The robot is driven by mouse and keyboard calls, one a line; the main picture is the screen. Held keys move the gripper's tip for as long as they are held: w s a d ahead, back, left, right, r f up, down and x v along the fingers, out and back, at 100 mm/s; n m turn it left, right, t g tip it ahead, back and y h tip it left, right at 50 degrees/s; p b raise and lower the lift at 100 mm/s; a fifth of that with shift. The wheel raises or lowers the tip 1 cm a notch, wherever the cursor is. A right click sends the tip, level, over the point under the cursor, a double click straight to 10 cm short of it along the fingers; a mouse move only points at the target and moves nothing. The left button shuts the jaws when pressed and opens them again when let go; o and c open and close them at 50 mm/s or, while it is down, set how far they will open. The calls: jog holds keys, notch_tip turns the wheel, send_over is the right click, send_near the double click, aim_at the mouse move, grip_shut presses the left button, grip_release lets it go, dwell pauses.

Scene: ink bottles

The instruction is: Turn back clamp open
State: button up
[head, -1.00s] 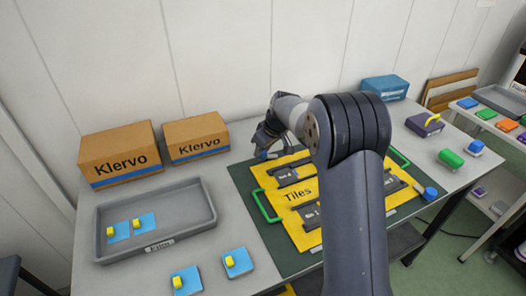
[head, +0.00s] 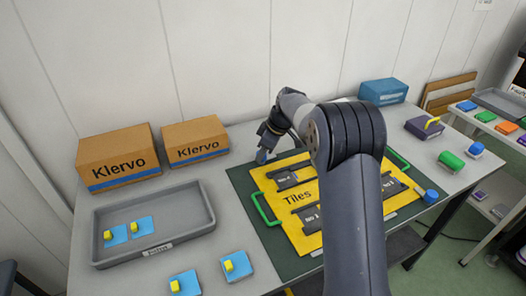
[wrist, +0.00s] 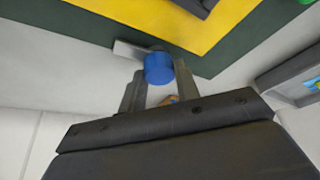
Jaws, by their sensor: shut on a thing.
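The back clamp's blue knob (wrist: 158,68) sits between my gripper's fingers (wrist: 160,90) in the wrist view, and the fingers are shut on it. A pale grey bar (wrist: 130,49) reaches left from the knob near the edge of the dark green mat. In the head view my gripper (head: 266,147) is at the mat's back left, with the blue knob (head: 262,156) just showing under it. The yellow Tiles board (head: 268,181) lies on the mat (head: 246,187). A second blue knob (head: 431,196) stands at the board's right end.
A grey tray (head: 105,254) with yellow-and-blue pieces lies left, with two cardboard boxes (head: 118,158) (head: 196,141) behind it. A blue box (head: 384,91), a purple block (head: 423,128) and a green piece (head: 451,161) are right. My arm hides part of the board.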

jog(key=o, duration=1)
jog(key=shift+c, duration=0.2)
jog(key=v, duration=1)
jog(key=shift+d+r, duration=0.15)
jog(key=shift+r, duration=0.2)
jog(key=x, duration=1)
jog(key=shift+f, duration=0.4)
jog(key=shift+a+m, duration=0.2)
jog(key=shift+m, duration=0.1)
